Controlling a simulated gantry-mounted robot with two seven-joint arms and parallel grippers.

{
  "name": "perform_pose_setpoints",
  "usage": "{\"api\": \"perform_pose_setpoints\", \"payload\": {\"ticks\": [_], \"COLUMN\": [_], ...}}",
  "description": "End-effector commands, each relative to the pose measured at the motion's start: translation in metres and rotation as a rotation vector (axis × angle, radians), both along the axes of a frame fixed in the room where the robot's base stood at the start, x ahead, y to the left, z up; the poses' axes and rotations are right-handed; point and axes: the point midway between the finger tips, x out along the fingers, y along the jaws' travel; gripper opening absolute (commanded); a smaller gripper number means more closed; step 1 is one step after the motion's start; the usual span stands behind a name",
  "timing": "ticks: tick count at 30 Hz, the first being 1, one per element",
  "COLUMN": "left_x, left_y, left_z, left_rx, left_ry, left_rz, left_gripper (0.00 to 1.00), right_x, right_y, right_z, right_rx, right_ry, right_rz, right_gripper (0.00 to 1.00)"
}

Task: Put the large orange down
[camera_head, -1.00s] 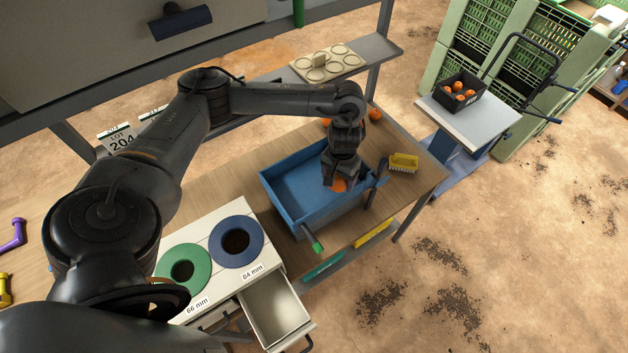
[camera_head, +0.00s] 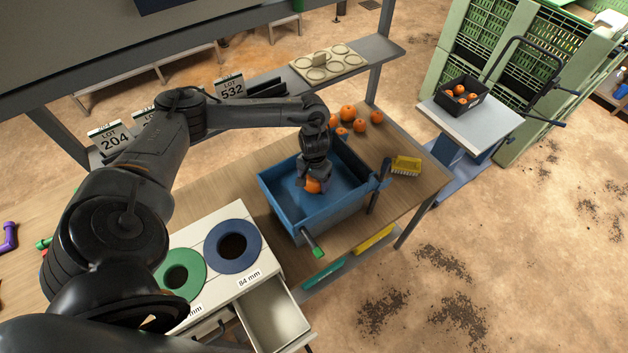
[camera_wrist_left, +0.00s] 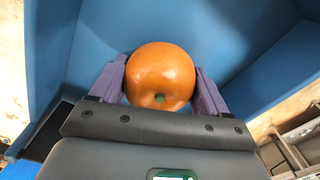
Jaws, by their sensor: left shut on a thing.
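The large orange (camera_head: 313,186) is between the fingers of my left gripper (camera_head: 314,184), inside the walls of the blue bin (camera_head: 345,200). I cannot tell whether the orange touches the bin floor. My right gripper is not in view.
Several oranges (camera_head: 348,112) lie on the table behind the bin. A yellow brush (camera_head: 406,166) lies right of it. A white unit with a green ring (camera_head: 182,274) and a blue ring (camera_head: 233,242) stands in front left, its drawer (camera_head: 272,322) open.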

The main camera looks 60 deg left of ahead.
Motion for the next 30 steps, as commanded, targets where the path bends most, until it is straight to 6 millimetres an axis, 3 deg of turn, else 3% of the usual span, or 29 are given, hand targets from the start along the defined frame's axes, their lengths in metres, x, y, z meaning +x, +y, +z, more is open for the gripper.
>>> {"api": "perform_pose_setpoints", "payload": {"ticks": [13,14,18,30], "left_x": [-0.0002,-0.0002,-0.0001,0.001], "left_y": [-0.0001,0.0,0.0001,0.0], "left_z": [-0.0062,-0.0062,-0.006,0.0038], "left_rx": [0.0,0.0,0.0,-0.001], "left_ry": [0.0,0.0,0.0,-0.003], "left_rz": [0.0,0.0,0.0,0.001], "left_gripper": [0.45,0.8,1.0,1.0], "right_x": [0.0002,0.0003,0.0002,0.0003], "right_y": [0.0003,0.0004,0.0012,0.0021], "right_z": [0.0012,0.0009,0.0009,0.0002], "right_rx": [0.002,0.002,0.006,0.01], "right_ry": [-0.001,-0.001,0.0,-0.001], "right_rz": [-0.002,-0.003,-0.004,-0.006], "right_gripper": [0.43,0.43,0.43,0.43]}}
